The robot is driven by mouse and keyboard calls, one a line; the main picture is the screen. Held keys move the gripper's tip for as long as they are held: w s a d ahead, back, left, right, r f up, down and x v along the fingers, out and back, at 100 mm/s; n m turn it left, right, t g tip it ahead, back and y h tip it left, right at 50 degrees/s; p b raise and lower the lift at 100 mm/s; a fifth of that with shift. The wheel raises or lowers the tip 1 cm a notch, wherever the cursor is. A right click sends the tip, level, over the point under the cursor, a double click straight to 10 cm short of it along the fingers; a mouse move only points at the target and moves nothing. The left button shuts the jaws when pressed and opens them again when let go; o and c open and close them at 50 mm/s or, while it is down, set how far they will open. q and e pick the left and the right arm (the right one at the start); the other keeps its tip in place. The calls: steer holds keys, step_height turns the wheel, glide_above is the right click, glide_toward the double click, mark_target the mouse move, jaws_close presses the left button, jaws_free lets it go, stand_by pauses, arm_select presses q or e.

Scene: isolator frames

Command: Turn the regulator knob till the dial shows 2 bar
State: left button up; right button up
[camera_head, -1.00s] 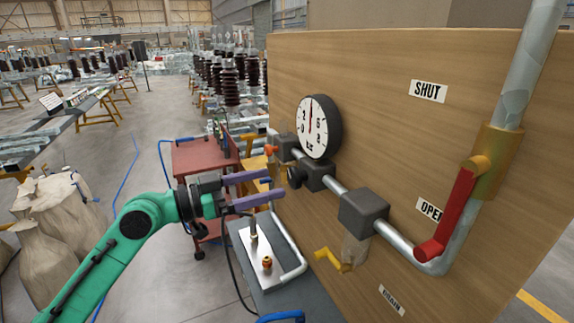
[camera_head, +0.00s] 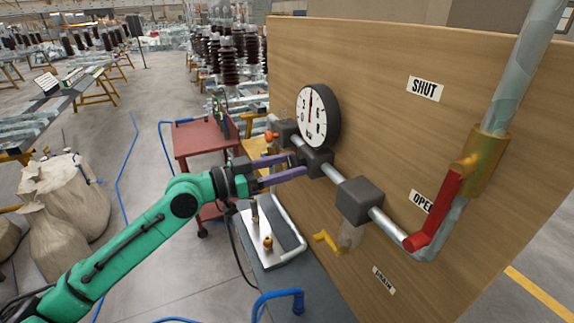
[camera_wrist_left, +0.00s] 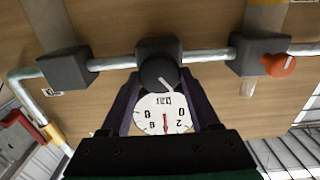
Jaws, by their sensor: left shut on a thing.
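The round white dial (camera_head: 313,115) with a black rim is on the wooden panel. Its needle points about straight up, between the 2 and the 6. The dark regulator knob (camera_wrist_left: 158,75) shows in the left wrist view with a pale pointer line. It sits on the regulator block (camera_head: 318,162) below the dial. My left gripper (camera_head: 297,165) has its purple fingers shut on the knob, one on each side; the fingers partly hide it in the head view. In the left wrist view the dial (camera_wrist_left: 160,112) appears upside down between the fingers. My right gripper is not in view.
A pipe (camera_head: 333,174) runs along the panel through dark blocks. An orange knob (camera_head: 271,136) is left of the dial. A red cart (camera_head: 197,137) stands behind my left arm.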

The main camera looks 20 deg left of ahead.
arm_select(q)
steer(key=shift+n, duration=0.3)
steer(key=n, duration=0.2)
steer(key=shift+n+p, duration=0.35)
steer(key=shift+n, duration=0.05)
steer(key=n+p, duration=0.1)
steer(key=n, duration=0.2)
steer(key=shift+w+a+n, duration=0.1)
steer(key=shift+n, duration=0.2)
steer(key=n+p, duration=0.2)
steer(key=n, duration=0.2)
steer(key=shift+f+n+p, duration=0.15)
steer(key=shift+n+p, duration=0.75)
steer(key=shift+n, duration=0.6)
steer(key=o, duration=1.3)
steer(key=shift+o, duration=0.2)
steer(key=shift+a, duration=0.1)
